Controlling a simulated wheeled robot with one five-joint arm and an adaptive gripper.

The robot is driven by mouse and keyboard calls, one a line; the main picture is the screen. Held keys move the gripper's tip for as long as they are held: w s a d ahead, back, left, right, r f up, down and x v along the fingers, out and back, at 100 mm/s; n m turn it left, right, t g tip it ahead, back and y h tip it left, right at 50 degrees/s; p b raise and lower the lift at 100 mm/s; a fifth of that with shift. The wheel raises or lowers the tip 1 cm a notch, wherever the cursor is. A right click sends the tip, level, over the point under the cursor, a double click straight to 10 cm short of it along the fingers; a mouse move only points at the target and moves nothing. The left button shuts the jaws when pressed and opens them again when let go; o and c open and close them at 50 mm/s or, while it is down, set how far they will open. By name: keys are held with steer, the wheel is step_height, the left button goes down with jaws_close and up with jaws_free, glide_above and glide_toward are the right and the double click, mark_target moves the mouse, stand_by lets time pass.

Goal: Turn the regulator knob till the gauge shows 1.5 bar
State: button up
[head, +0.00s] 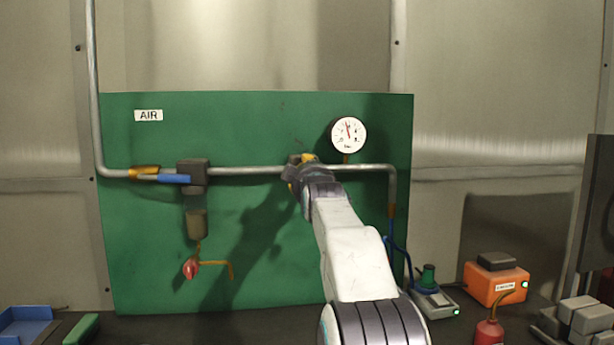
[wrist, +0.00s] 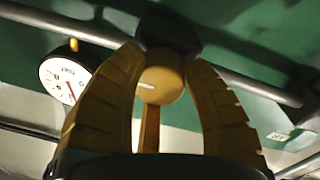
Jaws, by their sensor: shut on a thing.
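The regulator knob (wrist: 160,84) is round and yellow with a white mark, and sits below a dark regulator body (wrist: 168,34) in the wrist view. My gripper (wrist: 164,62) has its two ribbed yellow fingers on either side of it, shut on it. In the head view my gripper (head: 300,170) is at the pipe on the green panel and hides the knob. The gauge (head: 348,134) is white and round, up and right of my gripper. Its red needle points up and slightly left; the numbers are too small to read. The gauge also shows tilted in the wrist view (wrist: 62,80).
The green panel (head: 264,115) carries a grey pipe (head: 245,171), a blue-handled valve (head: 174,179), a filter (head: 196,222) and a red-handled drain (head: 191,268). An orange box (head: 495,284), red oil can (head: 489,332) and blue tray (head: 27,325) stand on the bench.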

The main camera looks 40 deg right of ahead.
steer(key=shift+w+f+n, duration=0.1)
steer(key=shift+f+n, duration=0.15)
steer(key=shift+n, duration=0.15)
steer(key=o, duration=1)
steer(key=shift+c, duration=0.2)
steer(key=shift+o, duration=1.3)
steer(key=shift+r, duration=0.1)
steer(key=shift+a+r, duration=0.1)
steer(key=v, duration=1.2)
